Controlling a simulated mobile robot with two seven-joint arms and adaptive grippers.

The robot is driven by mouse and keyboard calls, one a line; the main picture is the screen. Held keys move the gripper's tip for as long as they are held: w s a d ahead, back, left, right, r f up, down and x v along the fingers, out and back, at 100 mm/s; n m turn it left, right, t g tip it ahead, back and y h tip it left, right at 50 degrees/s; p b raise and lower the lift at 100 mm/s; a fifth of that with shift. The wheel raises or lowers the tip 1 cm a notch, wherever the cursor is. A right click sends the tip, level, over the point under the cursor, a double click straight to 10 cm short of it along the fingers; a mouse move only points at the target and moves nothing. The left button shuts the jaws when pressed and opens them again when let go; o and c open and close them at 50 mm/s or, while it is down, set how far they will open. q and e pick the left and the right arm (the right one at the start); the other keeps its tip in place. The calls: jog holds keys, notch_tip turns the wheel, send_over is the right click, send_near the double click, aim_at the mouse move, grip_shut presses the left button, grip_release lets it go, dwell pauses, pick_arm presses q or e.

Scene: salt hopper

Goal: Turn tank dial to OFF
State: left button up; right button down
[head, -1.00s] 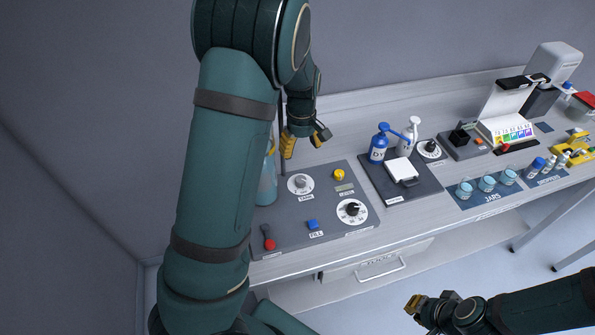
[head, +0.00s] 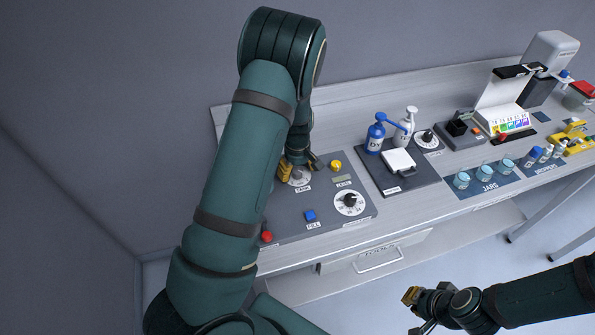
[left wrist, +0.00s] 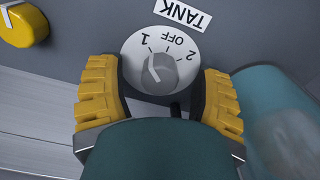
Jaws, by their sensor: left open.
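The tank dial is a grey knob (left wrist: 158,70) on a white disc marked 1, OFF and 2, beside a TANK label (left wrist: 183,13). Its white pointer line aims towards the 1. In the head view the dial (head: 300,182) is partly covered by my left gripper (head: 298,168). In the left wrist view my left gripper (left wrist: 161,92) is open, with a yellow-padded finger on each side of the knob. I cannot tell whether the fingers touch it. My right gripper (head: 412,310) is low at the right, away from the bench, its fingers apart and empty.
The grey panel also carries a yellow knob (head: 336,166), a blue FILL button (head: 310,216), a red-tipped lever (head: 267,236) and a second dial (head: 349,203).

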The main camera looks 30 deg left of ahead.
pick_arm(q)
jog(key=shift+f, duration=0.15)
grip_shut()
jog(key=shift+m, duration=0.3)
jog(key=m+b, duration=0.1)
jog(key=m, duration=0.3)
jog(key=shift+m+b, duration=0.75)
jog(key=shift+m, duration=1.25)
